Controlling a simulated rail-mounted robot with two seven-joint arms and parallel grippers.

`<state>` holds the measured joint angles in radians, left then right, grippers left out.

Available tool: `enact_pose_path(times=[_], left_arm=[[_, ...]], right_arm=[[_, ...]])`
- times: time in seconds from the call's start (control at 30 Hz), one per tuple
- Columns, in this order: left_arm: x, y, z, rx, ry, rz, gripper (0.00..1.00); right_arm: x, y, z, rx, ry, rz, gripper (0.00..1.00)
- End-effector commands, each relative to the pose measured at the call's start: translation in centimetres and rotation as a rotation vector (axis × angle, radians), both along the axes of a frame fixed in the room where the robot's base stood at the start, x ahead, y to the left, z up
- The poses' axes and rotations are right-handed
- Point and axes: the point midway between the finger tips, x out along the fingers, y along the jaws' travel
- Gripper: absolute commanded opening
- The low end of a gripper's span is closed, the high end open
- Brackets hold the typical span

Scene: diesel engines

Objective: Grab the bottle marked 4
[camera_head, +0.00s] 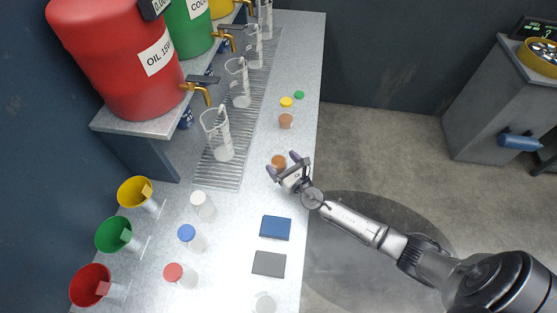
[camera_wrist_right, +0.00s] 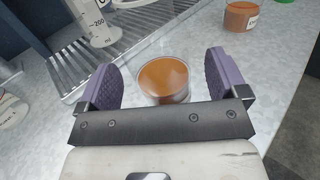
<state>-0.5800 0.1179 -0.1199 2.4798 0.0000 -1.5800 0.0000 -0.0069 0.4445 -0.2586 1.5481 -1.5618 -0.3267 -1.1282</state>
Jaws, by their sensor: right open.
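My right gripper (camera_head: 281,168) is open, reaching down to the bench from the right. A small clear bottle with orange-brown liquid (camera_head: 278,160) stands by its fingertips. In the right wrist view this bottle (camera_wrist_right: 164,78) sits between the open purple fingers (camera_wrist_right: 164,82), with gaps on both sides; no number shows on it. A second orange-brown bottle (camera_head: 286,121) stands farther back; its label in the right wrist view (camera_wrist_right: 240,16) is too small to read. Bottles with white (camera_head: 202,204), blue (camera_head: 191,237) and red (camera_head: 179,275) caps stand at left; no 4 is legible. My left gripper is not in view.
Graduated cylinders (camera_head: 218,136) stand on a metal grate (camera_head: 218,175) below red and green drums (camera_head: 123,58). Yellow and green caps (camera_head: 286,102) lie at the back. Colored funnels (camera_head: 113,235) line the left. Blue (camera_head: 276,228) and grey (camera_head: 269,264) pads lie in front.

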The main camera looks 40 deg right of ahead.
Motion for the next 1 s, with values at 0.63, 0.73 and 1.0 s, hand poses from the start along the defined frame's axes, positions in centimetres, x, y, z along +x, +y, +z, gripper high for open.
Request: enact_pose_path(times=[0.63, 0.73, 1.0], left_arm=[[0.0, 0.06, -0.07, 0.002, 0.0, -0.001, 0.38], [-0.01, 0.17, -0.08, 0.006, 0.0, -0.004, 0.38], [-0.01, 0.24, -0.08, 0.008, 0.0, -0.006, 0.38]], right_arm=[[1.54, -0.04, -0.03, 0.0, 0.001, 0.001, 0.73], [1.53, -0.04, -0.03, 0.0, 0.001, 0.001, 0.64], [1.52, -0.05, -0.03, 0.0, 0.001, 0.001, 0.38]])
